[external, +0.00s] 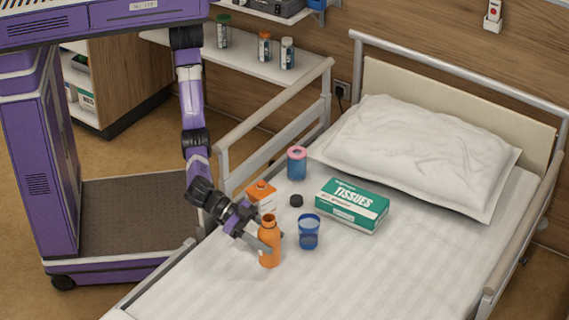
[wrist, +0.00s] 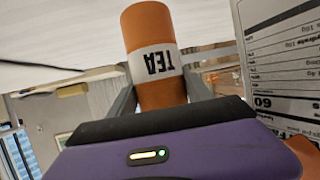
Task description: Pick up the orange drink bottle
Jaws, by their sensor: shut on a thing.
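The orange drink bottle (external: 268,253) is upright over the front part of the bed. Its top looks like a dark open mouth. My gripper (external: 266,240) reaches in from the left and is shut around the bottle's body. In the wrist view the bottle (wrist: 152,28) appears upside down, with a white label reading TEA, between the two grey fingers of my gripper (wrist: 160,95). I cannot tell whether the bottle's base touches the sheet.
An orange-and-white carton (external: 262,192) stands close behind my wrist; a printed carton (wrist: 283,60) fills the right of the wrist view. A blue cup (external: 309,232), black cap (external: 296,201), pink-topped blue container (external: 297,165) and tissue box (external: 352,204) are nearby. The front right sheet is clear.

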